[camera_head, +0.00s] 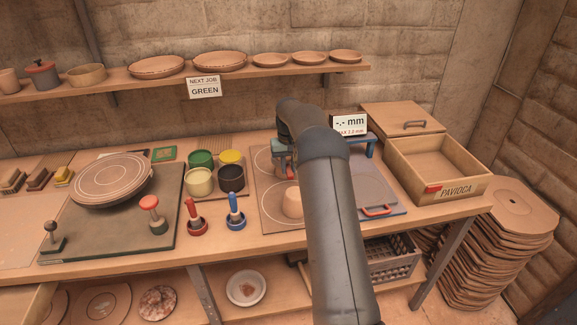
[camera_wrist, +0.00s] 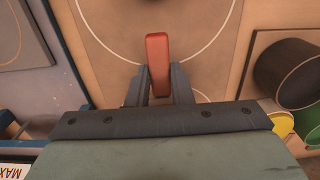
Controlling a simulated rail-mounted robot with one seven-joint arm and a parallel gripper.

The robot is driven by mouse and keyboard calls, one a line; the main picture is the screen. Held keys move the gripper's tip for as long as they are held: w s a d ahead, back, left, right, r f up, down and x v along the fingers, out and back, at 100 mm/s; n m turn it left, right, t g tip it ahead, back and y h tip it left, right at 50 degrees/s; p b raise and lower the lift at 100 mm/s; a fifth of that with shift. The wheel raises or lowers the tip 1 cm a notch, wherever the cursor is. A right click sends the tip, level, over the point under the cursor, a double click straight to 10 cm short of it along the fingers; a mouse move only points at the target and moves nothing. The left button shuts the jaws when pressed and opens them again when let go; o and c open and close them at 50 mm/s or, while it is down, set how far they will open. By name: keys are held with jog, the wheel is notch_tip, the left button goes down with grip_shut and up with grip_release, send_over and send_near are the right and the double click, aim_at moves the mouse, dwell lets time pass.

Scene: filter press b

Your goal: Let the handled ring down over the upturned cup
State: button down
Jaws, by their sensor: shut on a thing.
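My gripper (camera_wrist: 159,88) is shut on a red handle (camera_wrist: 158,60), which stands out between the two dark fingers in the wrist view. The ring belonging to this handle cannot be made out in either view. The upturned cup (camera_head: 292,203) is a pale clay form on the circle-marked board, in the head view. My gripper (camera_head: 284,163) is behind and above the cup there, partly hidden by my arm. The cup is not clearly visible in the wrist view, so I cannot tell how the ring lines up with it.
Paint pots (camera_head: 200,181) and red and blue stamps (camera_head: 236,218) stand left of the board (camera_head: 270,222). A blue-grey plate with a red handle (camera_head: 377,210) lies right of it. A mm display (camera_head: 349,124) stands behind; a wooden box (camera_head: 436,172) is at right.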

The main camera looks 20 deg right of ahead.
aim_at(288, 186)
jog(key=shift+f+b, duration=1.25)
jog(key=shift+f, duration=1.6)
dwell(2.7)
jog(key=shift+r, duration=0.2)
dwell(0.8)
jog(key=shift+r+p, duration=1.3)
jog(key=shift+r, duration=0.7)
